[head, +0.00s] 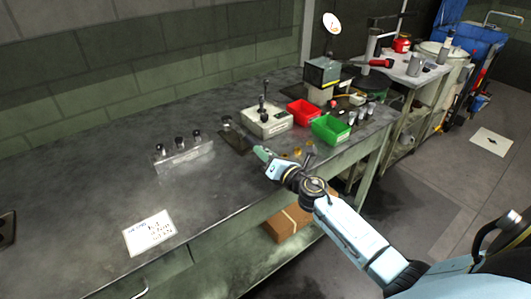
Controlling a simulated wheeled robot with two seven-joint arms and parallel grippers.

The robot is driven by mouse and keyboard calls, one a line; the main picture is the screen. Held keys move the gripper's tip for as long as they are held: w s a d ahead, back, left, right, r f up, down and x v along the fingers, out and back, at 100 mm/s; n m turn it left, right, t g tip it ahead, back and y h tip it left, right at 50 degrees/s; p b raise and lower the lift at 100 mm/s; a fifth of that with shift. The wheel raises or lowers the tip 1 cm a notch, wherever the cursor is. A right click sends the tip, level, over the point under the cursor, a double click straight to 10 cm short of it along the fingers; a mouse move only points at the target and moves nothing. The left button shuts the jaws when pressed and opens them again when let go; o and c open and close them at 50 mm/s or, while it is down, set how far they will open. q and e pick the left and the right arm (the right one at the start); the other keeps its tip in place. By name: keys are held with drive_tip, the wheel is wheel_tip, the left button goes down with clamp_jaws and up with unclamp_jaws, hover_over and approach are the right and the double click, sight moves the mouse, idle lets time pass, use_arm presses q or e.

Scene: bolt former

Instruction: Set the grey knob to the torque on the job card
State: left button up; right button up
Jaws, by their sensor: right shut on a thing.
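The job card (150,233) lies flat on the bench at the front left. It is white with handwritten lines, too small for me to read surely. My right gripper (260,151) reaches in from the right, low over the bench by the right edge of a dark plate (236,142). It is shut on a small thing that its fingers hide. A small grey cylindrical piece (227,122) stands at the back of the plate. I cannot tell which piece is the grey knob, nor read a setting. My left gripper is not in view.
A rack (184,160) with several dark-topped pieces stands left of the plate. Behind my gripper are a lever box (264,122), a red bin (303,112) and a green bin (330,128). Small cups (361,113) stand near the right edge. The bench between rack and card is clear.

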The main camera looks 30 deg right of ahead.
drive_tip(key=shift+m, duration=0.6)
drive_tip(key=o, duration=1)
drive_tip(key=s, duration=0.9)
drive_tip(key=s+d, duration=0.1)
drive_tip(key=s, duration=0.3)
drive_tip(key=shift+s, duration=0.2)
